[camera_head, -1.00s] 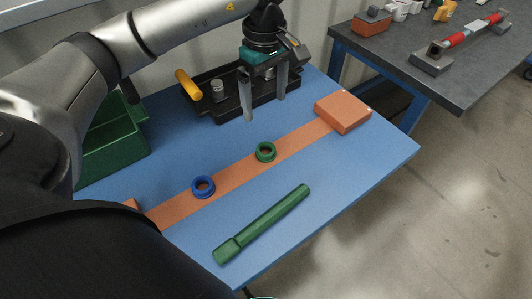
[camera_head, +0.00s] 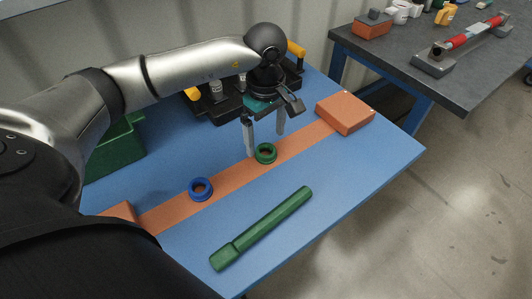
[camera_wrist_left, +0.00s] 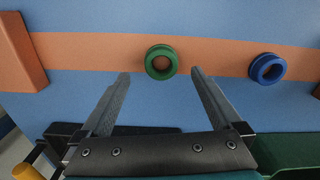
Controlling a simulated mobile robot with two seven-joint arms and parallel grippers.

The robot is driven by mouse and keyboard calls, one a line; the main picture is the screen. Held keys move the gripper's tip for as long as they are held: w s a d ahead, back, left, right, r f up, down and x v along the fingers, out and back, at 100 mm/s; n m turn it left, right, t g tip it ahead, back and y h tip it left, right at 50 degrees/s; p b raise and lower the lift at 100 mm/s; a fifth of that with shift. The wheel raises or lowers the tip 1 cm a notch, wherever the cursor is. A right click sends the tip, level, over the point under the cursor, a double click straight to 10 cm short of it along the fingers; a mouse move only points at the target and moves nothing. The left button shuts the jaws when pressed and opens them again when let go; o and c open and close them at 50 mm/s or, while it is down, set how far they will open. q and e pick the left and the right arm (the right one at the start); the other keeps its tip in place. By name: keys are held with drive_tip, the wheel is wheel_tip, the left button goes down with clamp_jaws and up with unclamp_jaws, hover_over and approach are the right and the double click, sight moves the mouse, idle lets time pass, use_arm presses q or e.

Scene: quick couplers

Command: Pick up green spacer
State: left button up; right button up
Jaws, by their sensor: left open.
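The green spacer (camera_head: 265,153) is a ring lying on the orange strip (camera_head: 222,177) of the blue table. My left gripper (camera_head: 266,144) is open and empty, with its fingers pointing down just behind and above the spacer. In the left wrist view the spacer (camera_wrist_left: 161,62) appears just beyond the gap between the two fingertips (camera_wrist_left: 160,74), apart from both. My right gripper is in neither view.
A blue ring (camera_head: 200,189) lies on the strip to the left. A green tool (camera_head: 262,228) lies in front. An orange block (camera_head: 345,113) sits at the strip's far end. A black fixture (camera_head: 222,108) and a green bin (camera_head: 115,150) stand behind.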

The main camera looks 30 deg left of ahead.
sight(266, 147)
use_arm(q)
drive_tip(key=shift+s+d+f+b, duration=0.1)
drive_tip(key=shift+f+b, duration=0.1)
drive_tip(key=shift+f, duration=0.4)
drive_tip(key=shift+s+d+f+b, duration=0.1)
drive_tip(key=shift+f+b, duration=0.05)
drive_tip(key=shift+f, duration=1.1)
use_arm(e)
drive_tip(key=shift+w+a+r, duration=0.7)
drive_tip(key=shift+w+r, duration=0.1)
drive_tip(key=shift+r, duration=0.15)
use_arm(q)
drive_tip(key=c, duration=1.4)
drive_tip(key=shift+c, duration=0.2)
drive_tip(key=shift+r, duration=0.1)
